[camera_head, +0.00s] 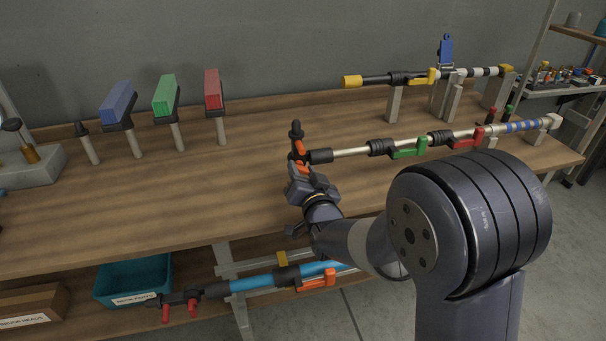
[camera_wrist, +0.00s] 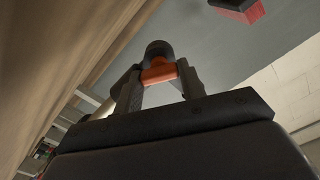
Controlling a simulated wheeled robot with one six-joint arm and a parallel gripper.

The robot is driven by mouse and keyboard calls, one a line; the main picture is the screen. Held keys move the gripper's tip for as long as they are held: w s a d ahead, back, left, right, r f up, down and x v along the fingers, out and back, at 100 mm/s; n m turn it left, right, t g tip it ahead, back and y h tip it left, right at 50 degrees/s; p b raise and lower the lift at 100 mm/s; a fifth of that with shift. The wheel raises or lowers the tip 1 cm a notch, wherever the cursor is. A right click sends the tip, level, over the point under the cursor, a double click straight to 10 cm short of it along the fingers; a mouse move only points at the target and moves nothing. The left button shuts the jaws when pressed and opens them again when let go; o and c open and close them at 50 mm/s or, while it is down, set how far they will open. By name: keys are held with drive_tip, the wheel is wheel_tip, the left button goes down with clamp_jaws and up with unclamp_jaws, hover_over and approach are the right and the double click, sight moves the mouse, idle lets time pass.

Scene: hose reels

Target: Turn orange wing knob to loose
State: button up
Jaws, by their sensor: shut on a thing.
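The orange wing knob (camera_head: 298,147) is at the left end of the middle pole (camera_head: 351,153), beside a black upright end piece (camera_head: 296,130). My gripper (camera_head: 301,164) reaches it from the front and covers part of it. In the wrist view, the orange knob (camera_wrist: 159,73) sits between the two fingers of my gripper (camera_wrist: 160,88), which is shut on it. A dark rounded cap (camera_wrist: 159,49) shows just beyond the knob. The fingers hide the knob's sides, and its turn angle is hard to tell.
Green (camera_head: 409,149) and red (camera_head: 466,143) clamp levers sit along the same pole. A yellow-ended pole (camera_head: 352,81) stands behind. Blue (camera_head: 117,102), green (camera_head: 165,94) and red (camera_head: 212,88) blocks stand at the left. A blue pole (camera_head: 251,284) and teal bin (camera_head: 135,279) are below. The tabletop's left middle is clear.

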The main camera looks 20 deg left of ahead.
drive_tip(key=n+b, duration=0.3)
drive_tip(key=b, duration=0.1)
drive_tip(key=shift+f, duration=0.2)
drive_tip(key=shift+r+n+b, duration=0.2)
drive_tip(key=shift+n+b, duration=1.65)
drive_tip(key=shift+n, duration=0.55)
drive_tip(key=shift+a, duration=0.1)
drive_tip(key=o, duration=1)
drive_tip(key=shift+s, duration=0.1)
drive_tip(key=v, duration=1)
drive_tip(key=shift+s, duration=0.3)
